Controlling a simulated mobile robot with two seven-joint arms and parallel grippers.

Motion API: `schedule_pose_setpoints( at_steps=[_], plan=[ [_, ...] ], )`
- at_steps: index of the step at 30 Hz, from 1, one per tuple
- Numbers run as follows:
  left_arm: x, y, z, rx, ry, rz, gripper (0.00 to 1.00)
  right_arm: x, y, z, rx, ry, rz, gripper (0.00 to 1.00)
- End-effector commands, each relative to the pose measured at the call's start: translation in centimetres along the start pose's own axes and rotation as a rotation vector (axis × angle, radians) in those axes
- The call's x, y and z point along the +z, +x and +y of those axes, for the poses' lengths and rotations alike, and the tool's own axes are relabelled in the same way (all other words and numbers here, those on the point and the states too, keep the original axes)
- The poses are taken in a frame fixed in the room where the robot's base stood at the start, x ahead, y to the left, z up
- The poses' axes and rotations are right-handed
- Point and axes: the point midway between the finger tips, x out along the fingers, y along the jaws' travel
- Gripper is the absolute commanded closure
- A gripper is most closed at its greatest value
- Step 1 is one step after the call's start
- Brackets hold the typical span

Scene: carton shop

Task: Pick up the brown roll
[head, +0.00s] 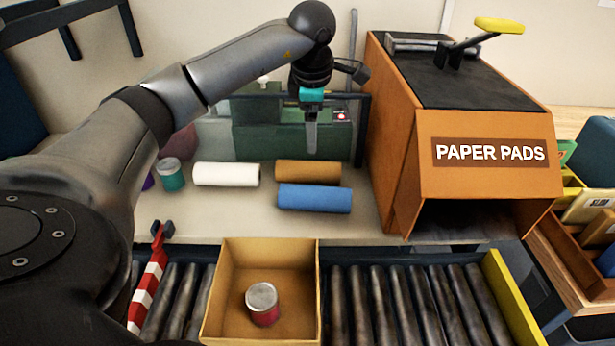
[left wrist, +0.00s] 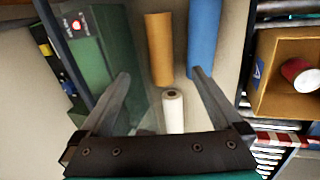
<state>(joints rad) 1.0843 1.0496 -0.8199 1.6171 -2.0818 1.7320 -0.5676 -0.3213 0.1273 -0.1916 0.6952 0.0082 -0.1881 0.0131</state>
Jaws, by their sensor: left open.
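The brown roll (head: 308,172) lies on the table behind the blue roll (head: 314,198) and to the right of the white roll (head: 226,174). In the left wrist view the brown roll (left wrist: 159,48) lies ahead of the fingers, beside the blue roll (left wrist: 203,40), with the white roll (left wrist: 173,110) nearer the camera. My left gripper (head: 311,150) hangs above and behind the brown roll, apart from it. In the left wrist view its fingers (left wrist: 160,75) are spread with nothing held between them. My right gripper is in neither view.
An orange paper pads dispenser (head: 400,150) stands close on the right. A green machine (head: 262,135) is behind the rolls. An open carton (head: 228,290) holding a red can (head: 263,306) sits on the roller conveyor (head: 400,305) in front. A teal can (head: 171,176) is at the left.

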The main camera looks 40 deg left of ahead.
Motion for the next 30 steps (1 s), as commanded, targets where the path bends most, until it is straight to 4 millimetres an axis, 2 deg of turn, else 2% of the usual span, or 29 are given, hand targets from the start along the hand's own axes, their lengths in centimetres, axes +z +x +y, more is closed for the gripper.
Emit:
schedule_pose_setpoints(
  at_steps=[5,8,13,19,25,30],
  plan=[
    [0.0,2.9,-0.3,-0.004,-0.001,0.003,0.00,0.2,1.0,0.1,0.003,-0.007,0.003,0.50],
    [0.0,5.3,-0.4,-0.006,0.000,0.002,0.00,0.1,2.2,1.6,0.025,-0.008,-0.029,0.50],
    [0.0,8.5,-0.3,-0.004,0.000,0.002,0.00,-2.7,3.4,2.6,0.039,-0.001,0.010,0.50],
    [0.0,10.3,-0.1,-0.001,0.000,0.001,0.00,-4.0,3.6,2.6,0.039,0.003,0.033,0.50],
    [0.0,11.6,-0.2,-0.003,0.001,0.001,0.00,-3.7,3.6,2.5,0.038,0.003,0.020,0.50],
    [0.0,13.8,-0.2,-0.003,-0.001,0.002,0.00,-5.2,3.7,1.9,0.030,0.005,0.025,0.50]
  ],
)
